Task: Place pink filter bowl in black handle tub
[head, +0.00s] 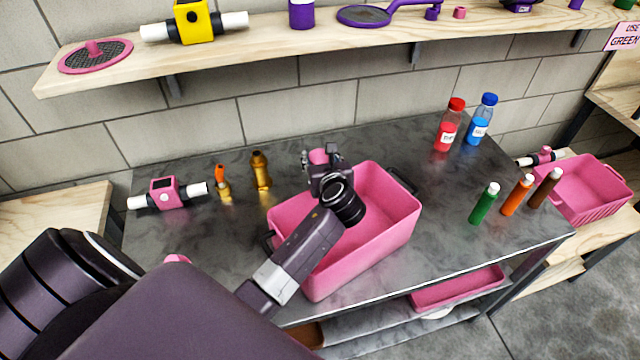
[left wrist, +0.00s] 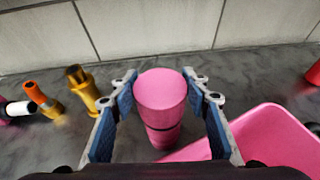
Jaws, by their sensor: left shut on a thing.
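The pink filter bowl (left wrist: 163,110) is a pink cylinder, upright between the blue-padded fingers of my left gripper (left wrist: 165,85) in the left wrist view. My left gripper (head: 322,165) is shut on it. In the head view only a bit of the pink bowl (head: 318,156) shows, mostly hidden by the gripper. The black handle tub (head: 385,235) is pink with black end handles, on the metal table. The gripper is at its far left rim; my arm crosses over the tub. I cannot tell whether the bowl touches the table. My right gripper is not in view.
Left of the tub stand a gold fitting (head: 261,171), an orange-topped gold piece (head: 222,184) and a pink filter head (head: 164,192). Several bottles, including a green one (head: 484,204), stand right. A wooden shelf (head: 290,45) runs above. The table's right front is clear.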

